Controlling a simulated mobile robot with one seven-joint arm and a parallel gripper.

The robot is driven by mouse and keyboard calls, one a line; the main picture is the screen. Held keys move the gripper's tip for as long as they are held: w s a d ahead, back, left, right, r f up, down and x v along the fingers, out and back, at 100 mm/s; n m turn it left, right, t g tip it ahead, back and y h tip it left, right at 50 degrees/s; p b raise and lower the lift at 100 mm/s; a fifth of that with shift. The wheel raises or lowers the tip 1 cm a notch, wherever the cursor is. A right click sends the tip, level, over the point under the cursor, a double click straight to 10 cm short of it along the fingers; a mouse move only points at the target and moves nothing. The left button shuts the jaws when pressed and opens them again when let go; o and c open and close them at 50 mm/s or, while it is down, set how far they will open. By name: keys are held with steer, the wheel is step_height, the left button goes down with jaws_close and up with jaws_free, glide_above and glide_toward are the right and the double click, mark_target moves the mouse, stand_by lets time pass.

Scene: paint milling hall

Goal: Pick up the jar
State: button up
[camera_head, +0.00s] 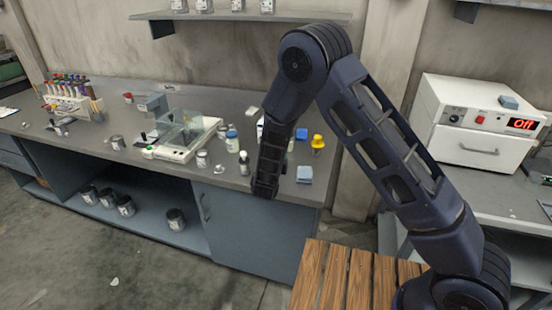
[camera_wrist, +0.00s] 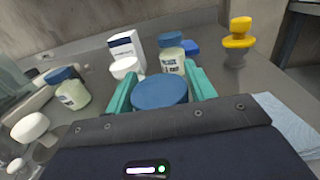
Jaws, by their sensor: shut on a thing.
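In the wrist view, a jar with a round blue lid (camera_wrist: 160,91) sits between the teal fingers of my gripper (camera_wrist: 162,88). The fingers are shut on it, one on each side. Its lid faces the camera and its body is mostly hidden below the lid and the gripper housing. In the head view, my gripper (camera_head: 265,188) hangs at the front edge of the grey bench and the arm hides the held jar. I cannot tell whether the jar touches the bench.
Other blue-lidded jars (camera_wrist: 72,93) (camera_wrist: 172,57) stand nearby, with a white box (camera_wrist: 127,46) behind. A yellow object (camera_head: 317,143) and a folded blue cloth (camera_head: 304,174) lie to the right. A balance (camera_head: 185,137) stands left. The bench (camera_head: 230,177) has bare room along its front.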

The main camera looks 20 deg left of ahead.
step_height(320, 180, up, 20)
stand_by(0.6)
